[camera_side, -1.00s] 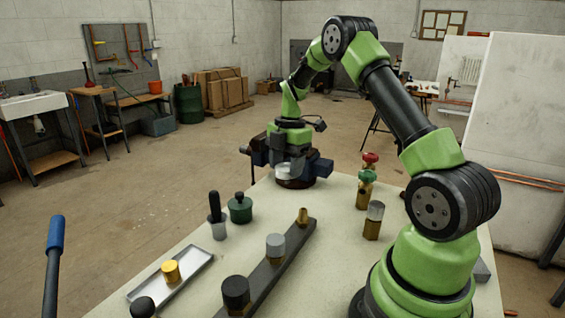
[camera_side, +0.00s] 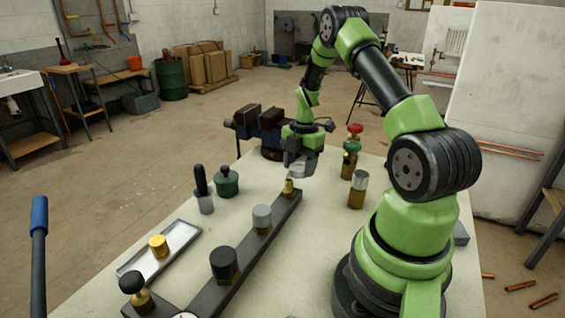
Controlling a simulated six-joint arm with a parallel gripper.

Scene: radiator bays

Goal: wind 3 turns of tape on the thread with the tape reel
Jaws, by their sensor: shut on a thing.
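My gripper (camera_side: 301,157) is at the far end of the bench, pointing down and shut on a small whitish ring-shaped thing, which looks like the tape reel (camera_side: 309,168). The jaws partly hide the reel. A small brass fitting (camera_side: 289,188), which looks like the threaded piece, stands upright at the far end of a dark bar (camera_side: 287,211). The reel is just above and behind the fitting in this view. I cannot tell whether they touch, and any tape on the thread is too small to see.
The bar also carries a grey-capped piece (camera_side: 262,219) and a black-capped piece (camera_side: 224,264). Valves with red and green knobs (camera_side: 352,148) and a grey-topped brass cylinder (camera_side: 358,189) stand to the right. A vise (camera_side: 258,124) stands behind. A tray (camera_side: 183,239) lies left.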

